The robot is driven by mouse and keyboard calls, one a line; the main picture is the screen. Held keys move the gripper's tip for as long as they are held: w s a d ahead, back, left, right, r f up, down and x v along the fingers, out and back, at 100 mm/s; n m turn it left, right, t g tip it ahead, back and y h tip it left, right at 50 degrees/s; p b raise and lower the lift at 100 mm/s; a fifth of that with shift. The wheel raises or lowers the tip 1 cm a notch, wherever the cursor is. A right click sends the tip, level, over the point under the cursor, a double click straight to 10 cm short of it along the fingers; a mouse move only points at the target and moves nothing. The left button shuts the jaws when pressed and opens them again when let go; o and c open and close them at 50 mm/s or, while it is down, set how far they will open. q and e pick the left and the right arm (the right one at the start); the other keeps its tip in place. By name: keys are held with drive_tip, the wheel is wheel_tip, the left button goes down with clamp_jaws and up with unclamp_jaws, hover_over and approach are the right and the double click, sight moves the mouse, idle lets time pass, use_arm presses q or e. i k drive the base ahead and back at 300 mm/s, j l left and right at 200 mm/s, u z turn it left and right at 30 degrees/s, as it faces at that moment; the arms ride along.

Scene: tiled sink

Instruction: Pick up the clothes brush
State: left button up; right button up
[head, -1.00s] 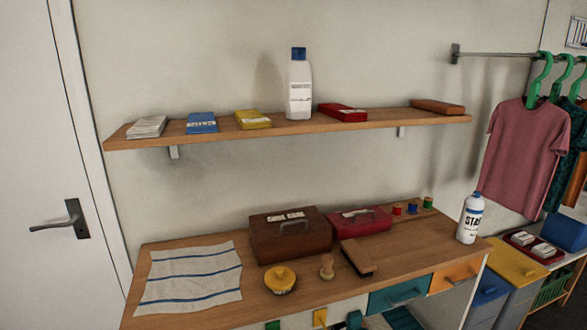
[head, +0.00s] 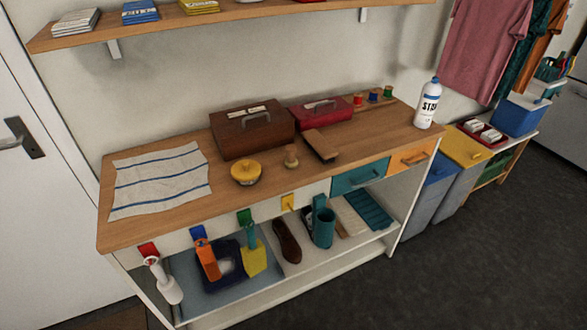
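A flat wooden brush with a dark underside, which looks like the clothes brush (head: 320,145), lies on the wooden counter (head: 265,193) in the head view. It is in front of the red box (head: 320,113) and to the right of a small wooden knob-shaped item (head: 291,157). Its bristles are mostly hidden. Neither of my grippers is in view.
Drawers and a lower shelf (head: 325,255) with several items are below. Dark floor is free in front.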

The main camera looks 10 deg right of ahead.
sight(325, 152)
drive_tip(key=i+j, duration=0.15)
drive_tip(key=i, duration=0.2)
drive_tip(key=i+z, duration=0.1)
drive_tip(key=z, duration=1.55)
